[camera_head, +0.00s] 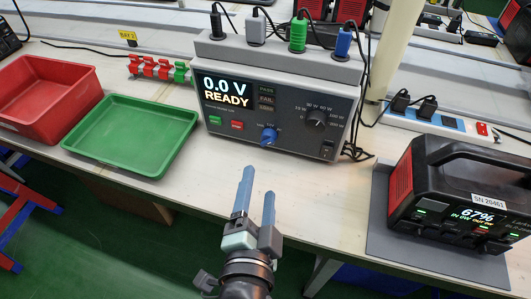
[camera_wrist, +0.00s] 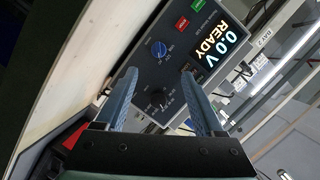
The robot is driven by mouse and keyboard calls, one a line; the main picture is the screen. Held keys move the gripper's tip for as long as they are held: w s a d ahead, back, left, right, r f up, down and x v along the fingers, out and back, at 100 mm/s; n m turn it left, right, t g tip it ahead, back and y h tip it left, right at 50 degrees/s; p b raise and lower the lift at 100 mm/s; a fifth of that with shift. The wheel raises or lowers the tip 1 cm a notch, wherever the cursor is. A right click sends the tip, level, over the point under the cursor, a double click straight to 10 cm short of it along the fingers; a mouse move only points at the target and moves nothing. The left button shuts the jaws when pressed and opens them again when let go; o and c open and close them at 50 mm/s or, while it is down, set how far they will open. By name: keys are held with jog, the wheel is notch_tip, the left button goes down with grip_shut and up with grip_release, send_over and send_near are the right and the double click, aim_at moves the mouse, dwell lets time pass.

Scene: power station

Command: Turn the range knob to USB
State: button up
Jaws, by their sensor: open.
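The grey tester (camera_head: 278,105) stands on the bench with its display reading 0.0 V READY. Its front panel has a blue knob (camera_head: 268,137) at the lower middle and a black knob (camera_head: 316,117) with watt markings at the right. The labels around the blue knob are too small to read, so I cannot tell its setting. My gripper (camera_head: 258,183) is open and empty, in front of and apart from the panel. In the wrist view the blue knob (camera_wrist: 158,48) and black knob (camera_wrist: 157,97) show beyond and between the fingers (camera_wrist: 160,84).
A green tray (camera_head: 134,136) and a red bin (camera_head: 45,97) sit left of the tester. A black and red power station (camera_head: 455,200) stands on a grey mat at the right. Several plugs stand on the tester's top. Cables hang at its right side. The bench directly before the panel is clear.

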aim_at(267, 143)
jog(key=x, duration=1.2)
jog(key=shift+w+d+f, duration=0.15)
jog(key=shift+w+f, duration=0.05)
jog(key=shift+w, duration=0.15)
grip_shut()
